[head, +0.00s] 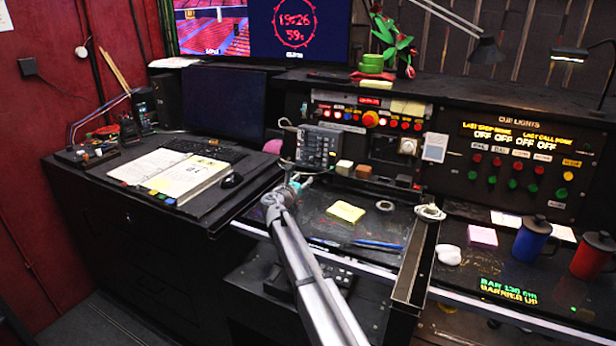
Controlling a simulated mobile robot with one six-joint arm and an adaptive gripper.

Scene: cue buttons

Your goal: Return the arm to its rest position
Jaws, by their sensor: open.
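My arm (305,265) reaches up from the bottom middle of the head view over the front of the dark desk (375,222). It is stretched out, away from me. My gripper (298,181) is at its far end, small and partly hidden by the wrist joint. It is open, and I see nothing held in it. It is in front of the grey keypad phone (318,147) and left of the yellow sticky notes (345,212). I cannot tell its height above the desk.
A cue lights panel (510,165) with red and green buttons stands at the right. A blue mug (530,240) and a red mug (590,254) are at the right front. An open script (180,173) lies at the left. A metal-edged upright board (414,262) stands right of my arm.

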